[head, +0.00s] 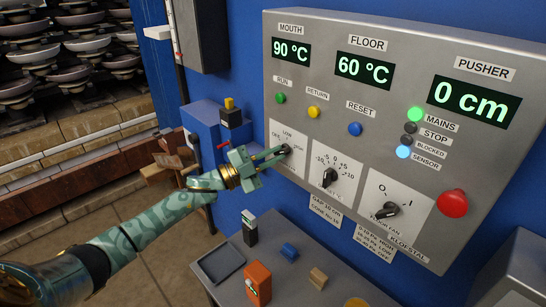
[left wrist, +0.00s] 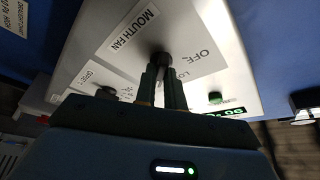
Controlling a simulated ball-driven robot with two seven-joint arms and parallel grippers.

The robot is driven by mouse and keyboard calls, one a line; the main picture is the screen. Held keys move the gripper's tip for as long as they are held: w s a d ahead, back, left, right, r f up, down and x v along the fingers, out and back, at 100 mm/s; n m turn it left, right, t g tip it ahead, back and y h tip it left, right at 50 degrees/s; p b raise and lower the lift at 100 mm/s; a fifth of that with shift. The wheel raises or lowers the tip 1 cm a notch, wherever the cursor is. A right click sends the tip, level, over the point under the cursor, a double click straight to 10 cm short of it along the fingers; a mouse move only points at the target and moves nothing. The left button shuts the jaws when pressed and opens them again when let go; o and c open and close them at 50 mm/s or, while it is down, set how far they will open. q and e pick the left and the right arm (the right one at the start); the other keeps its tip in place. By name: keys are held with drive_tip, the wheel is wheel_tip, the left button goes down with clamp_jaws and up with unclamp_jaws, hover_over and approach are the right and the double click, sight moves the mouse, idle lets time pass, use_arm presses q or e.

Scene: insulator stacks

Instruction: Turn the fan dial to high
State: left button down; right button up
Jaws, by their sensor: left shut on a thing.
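The fan dial (head: 287,148) is a small dark knob at the left of the panel's lower row, on a white plate with OFF, LOW and a partly covered third label. My left gripper (head: 279,154) reaches it from the left and is shut on the knob. In the left wrist view the dark dial (left wrist: 161,58) sits between the two fingertips (left wrist: 163,72), beside a MOUTH FAN label and the words OFF and LO. The fingers hide most of the knob, so I cannot tell where its pointer stands. My right gripper is not in view.
The grey control panel (head: 400,72) carries two more dials (head: 329,177) and (head: 386,209), several buttons and a red knob (head: 452,203). Below is a grey table (head: 290,275) with an orange device (head: 258,284) and small blocks.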

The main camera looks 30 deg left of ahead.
use_arm(q)
drive_tip(key=shift+m+g, duration=0.3)
drive_tip(key=shift+m, duration=0.3)
drive_tip(key=c, duration=1.5)
unclamp_jaws()
drive_tip(key=b+v, duration=0.1)
drive_tip(key=v, duration=1.5)
drive_tip(key=shift+s+a+f+b, duration=0.1)
drive_tip(key=shift+a+b, duration=0.05)
drive_tip(key=shift+b, duration=0.15)
